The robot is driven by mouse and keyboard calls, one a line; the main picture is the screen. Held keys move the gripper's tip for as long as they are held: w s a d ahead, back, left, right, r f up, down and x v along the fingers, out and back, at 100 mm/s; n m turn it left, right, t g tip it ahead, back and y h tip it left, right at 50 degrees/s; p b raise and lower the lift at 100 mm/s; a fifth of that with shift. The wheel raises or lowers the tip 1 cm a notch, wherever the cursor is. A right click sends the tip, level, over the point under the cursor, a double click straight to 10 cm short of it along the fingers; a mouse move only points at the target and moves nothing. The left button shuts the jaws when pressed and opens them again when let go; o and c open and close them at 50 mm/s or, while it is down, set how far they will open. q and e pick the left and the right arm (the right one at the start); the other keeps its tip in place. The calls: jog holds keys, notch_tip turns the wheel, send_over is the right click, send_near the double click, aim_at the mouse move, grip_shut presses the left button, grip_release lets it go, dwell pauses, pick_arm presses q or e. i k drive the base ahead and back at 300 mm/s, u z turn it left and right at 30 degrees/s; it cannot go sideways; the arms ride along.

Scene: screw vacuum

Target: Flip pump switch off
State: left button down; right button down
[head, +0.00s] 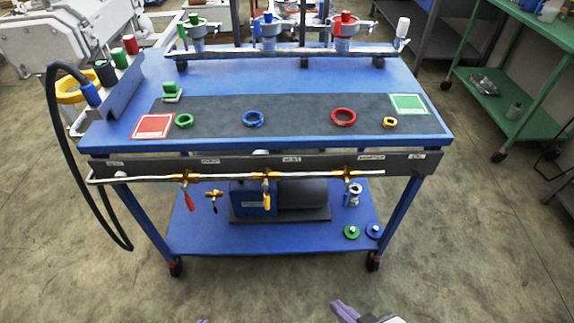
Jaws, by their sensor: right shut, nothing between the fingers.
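The pump (262,198), a blue box joined to a dark cylindrical body (303,194), sits on the lower shelf of the blue cart. I cannot make out a pump switch on it; the cart's front rail and valves partly cover it from above. My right gripper (345,310) shows at the bottom edge, with purple fingers, shut and empty. It is well in front of the cart and touches nothing. Only a purple sliver of my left gripper (203,321) shows at the bottom edge, so its jaws are hidden.
Coloured rings, such as the red ring (343,117), lie on the dark mat (300,104). A black hose (54,130) loops at the left. The floor before the cart is clear.

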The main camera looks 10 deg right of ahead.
aim_at(415, 171)
jog(key=z, duration=1.6)
jog(key=i, duration=0.15)
jog(key=u, duration=0.4)
jog(key=k, duration=0.5)
jog(key=u, duration=0.45)
jog(key=i, duration=0.75)
jog(key=z, duration=0.15)
